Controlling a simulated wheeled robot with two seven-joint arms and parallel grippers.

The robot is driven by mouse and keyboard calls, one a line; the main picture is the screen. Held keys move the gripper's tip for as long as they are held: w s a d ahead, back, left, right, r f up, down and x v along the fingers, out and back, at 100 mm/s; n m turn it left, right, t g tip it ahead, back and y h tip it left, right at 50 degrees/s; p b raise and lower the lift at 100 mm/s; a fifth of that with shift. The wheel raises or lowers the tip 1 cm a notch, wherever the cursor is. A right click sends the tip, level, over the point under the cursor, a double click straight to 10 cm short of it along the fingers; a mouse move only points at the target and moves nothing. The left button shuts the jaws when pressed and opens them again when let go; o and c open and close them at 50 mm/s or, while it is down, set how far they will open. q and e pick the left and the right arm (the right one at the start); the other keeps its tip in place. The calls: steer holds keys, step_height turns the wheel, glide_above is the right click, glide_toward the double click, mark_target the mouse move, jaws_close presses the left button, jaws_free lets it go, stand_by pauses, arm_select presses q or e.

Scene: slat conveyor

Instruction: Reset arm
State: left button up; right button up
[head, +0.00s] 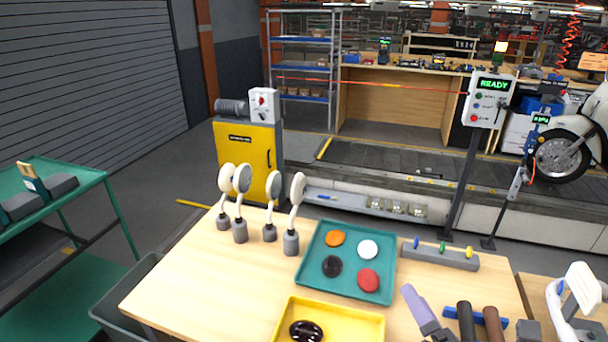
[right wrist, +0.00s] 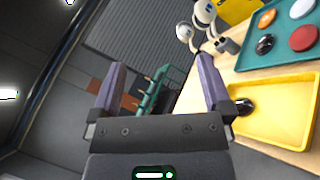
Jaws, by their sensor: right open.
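My right gripper (head: 418,305) shows at the bottom of the head view, right of the yellow tray, with a purple-grey finger pointing up and left. In the right wrist view the right gripper (right wrist: 160,85) has its two purple-grey fingers wide apart with nothing between them. It is open and empty. My left gripper is in neither view.
The wooden table holds a teal tray (head: 314,267) with several coloured discs, a yellow tray (head: 365,327) with a dark part, several white round-headed mirrors (head: 297,190) and a grey pegged block (head: 440,257). Black (head: 466,322) and brown (head: 493,324) handles stand right of the gripper.

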steer(key=s+d+f+m+g+h, duration=0.3)
steer(key=d+f+m+g+h, duration=0.25)
steer(key=m+h, duration=0.85)
steer(key=s+a+f+m+g+y, duration=0.3)
steer(key=s+f+m+g+y, duration=0.15)
steer(key=s+m, duration=0.2)
steer(key=s+a+f+m+g+y, duration=0.4)
steer(key=s+f+m+g, duration=0.1)
steer(key=s+m+g, duration=0.15)
step_height(320, 180, down, 24)
steer(key=s+f+b, duration=0.1)
steer(key=s+b, duration=0.1)
steer(key=b, duration=0.5)
steer(key=s+d+f+g+b, duration=0.1)
steer(key=s+d+f+b, duration=0.1)
steer(key=s+f, duration=0.5)
steer(key=s+d+f+n+g+h+b, duration=0.1)
steer(key=s+f+b, duration=0.2)
steer(key=s+f, duration=0.4)
step_height(320, 180, down, 3)
steer(key=shift+s+d+r+b, duration=0.1)
steer(key=shift+s+d+b, duration=0.1)
steer(key=shift+d+b, duration=0.15)
